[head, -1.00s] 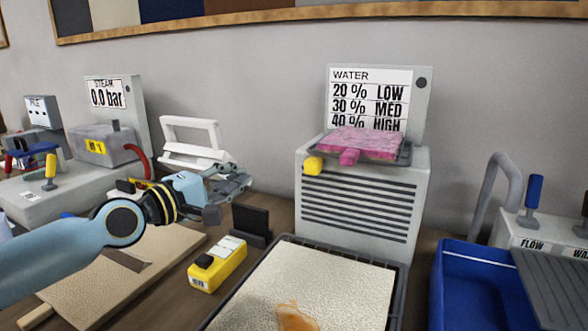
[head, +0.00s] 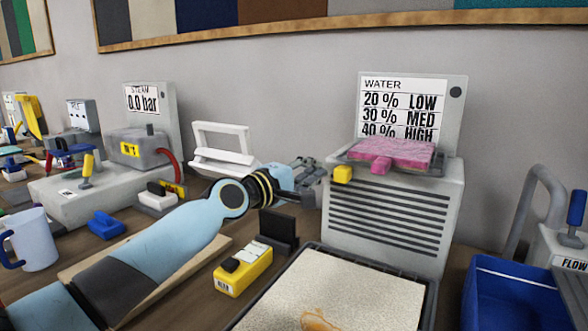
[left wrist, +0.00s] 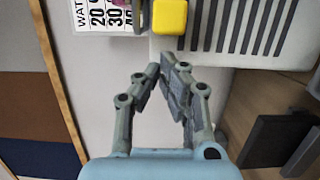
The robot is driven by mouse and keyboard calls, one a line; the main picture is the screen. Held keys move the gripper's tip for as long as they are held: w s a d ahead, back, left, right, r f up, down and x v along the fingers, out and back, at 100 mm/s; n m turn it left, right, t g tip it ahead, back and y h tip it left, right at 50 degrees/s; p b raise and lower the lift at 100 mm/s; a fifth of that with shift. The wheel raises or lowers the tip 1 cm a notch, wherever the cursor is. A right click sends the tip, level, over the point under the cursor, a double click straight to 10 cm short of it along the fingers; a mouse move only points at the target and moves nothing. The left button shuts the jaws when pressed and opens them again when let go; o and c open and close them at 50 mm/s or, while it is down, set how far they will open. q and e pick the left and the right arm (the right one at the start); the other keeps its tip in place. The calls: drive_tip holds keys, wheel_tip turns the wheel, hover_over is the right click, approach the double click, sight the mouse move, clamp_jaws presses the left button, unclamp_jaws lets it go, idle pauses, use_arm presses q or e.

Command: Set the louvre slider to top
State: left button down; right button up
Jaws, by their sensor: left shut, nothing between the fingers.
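The louvre unit (head: 397,255) is a pale box with dark horizontal slats. A yellow slider knob (head: 342,174) sits at its upper left, just under the top edge. In the left wrist view, turned on its side, the knob (left wrist: 169,17) shows at the picture's top, beside the slats' end. My left gripper (head: 314,187) is shut and empty, left of the knob and a little lower in the picture. Its fingers (left wrist: 168,72) point toward the knob in the wrist view, with a gap between. My right gripper is not in view.
A pink pad (head: 395,152) lies on top of the unit, before the WATER sign (head: 400,108). A textured mat in a dark tray (head: 350,290) lies in front. A yellow block (head: 243,270) and a dark stand (head: 277,229) are below my arm. A blue bin (head: 510,295) is at right.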

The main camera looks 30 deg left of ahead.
sight(343, 174)
use_arm(q)
drive_tip(key=shift+d+r, duration=0.1)
drive_tip(key=shift+d, duration=0.45)
drive_tip(key=d+p, duration=0.2)
drive_tip(key=d, duration=0.6)
drive_tip(key=shift+w+d, duration=0.2)
drive_tip(key=shift+w, duration=0.1)
drive_tip(key=shift+a, duration=0.1)
